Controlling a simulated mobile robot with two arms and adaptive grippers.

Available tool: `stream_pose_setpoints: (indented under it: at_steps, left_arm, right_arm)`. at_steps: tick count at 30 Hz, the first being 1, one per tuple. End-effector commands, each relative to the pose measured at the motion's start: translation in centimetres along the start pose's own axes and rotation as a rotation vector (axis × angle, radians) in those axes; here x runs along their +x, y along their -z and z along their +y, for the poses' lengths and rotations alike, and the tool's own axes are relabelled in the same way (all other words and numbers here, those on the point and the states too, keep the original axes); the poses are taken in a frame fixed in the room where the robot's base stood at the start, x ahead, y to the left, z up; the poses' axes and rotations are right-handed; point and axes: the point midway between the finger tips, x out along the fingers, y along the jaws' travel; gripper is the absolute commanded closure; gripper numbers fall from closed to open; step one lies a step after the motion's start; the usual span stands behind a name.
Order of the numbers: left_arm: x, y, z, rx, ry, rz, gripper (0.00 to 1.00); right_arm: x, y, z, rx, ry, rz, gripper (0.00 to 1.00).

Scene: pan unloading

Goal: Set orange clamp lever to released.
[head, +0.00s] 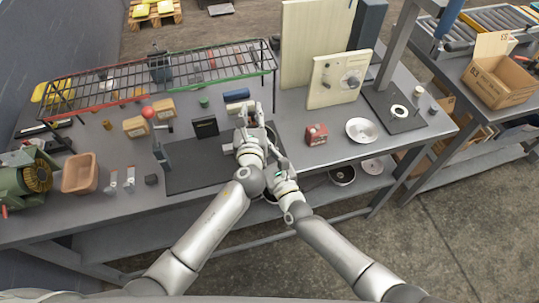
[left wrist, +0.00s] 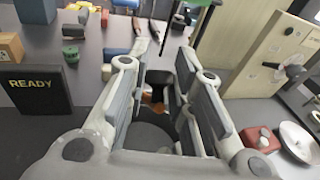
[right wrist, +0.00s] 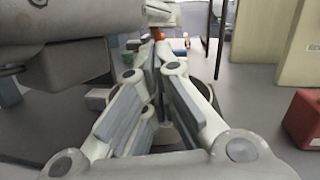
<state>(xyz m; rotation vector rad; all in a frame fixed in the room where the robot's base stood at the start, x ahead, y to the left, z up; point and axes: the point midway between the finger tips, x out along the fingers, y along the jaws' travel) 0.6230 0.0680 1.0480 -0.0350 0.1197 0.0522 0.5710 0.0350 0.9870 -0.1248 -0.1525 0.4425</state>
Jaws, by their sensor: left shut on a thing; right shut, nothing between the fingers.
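The orange clamp lever is mostly hidden by my grippers. A small orange part of it (left wrist: 157,96) shows low between the fingers in the left wrist view. In the right wrist view an orange piece (right wrist: 157,34) shows just beyond the fingertips. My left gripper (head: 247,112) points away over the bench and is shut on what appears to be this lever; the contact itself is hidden. My right gripper (head: 278,158) is shut and empty, close below and to the right of the left one. The lever's exact angle cannot be told.
A black READY sign (head: 205,127) stands left of my left gripper. A red box (head: 316,134) and a white dish (head: 362,130) sit to the right. A cream panel (head: 338,80) stands behind them. A wire rack (head: 165,78) spans the back left. A dark mat (head: 200,178) lies at the front.

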Motion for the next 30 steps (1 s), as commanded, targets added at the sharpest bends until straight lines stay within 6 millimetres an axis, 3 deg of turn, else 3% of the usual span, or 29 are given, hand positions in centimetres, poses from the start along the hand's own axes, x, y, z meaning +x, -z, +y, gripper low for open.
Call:
stream_pose_setpoints:
  at_steps: [6, 18, 30]
  left_arm:
    - [0.1, -0.5, 0.0, 0.001, 0.000, -0.009, 1.00]
    - [0.1, -0.4, 0.0, 0.001, 0.000, -0.008, 1.00]
    - [0.0, -0.2, -0.1, 0.001, 0.003, -0.005, 1.00]
  right_arm:
    - [2.0, 0.0, 0.0, 0.000, 0.000, 0.001, 1.00]
    - [2.4, 0.0, 0.0, -0.001, -0.001, 0.001, 1.00]
    - [3.5, -1.6, -0.2, 0.000, 0.003, -0.008, 1.00]
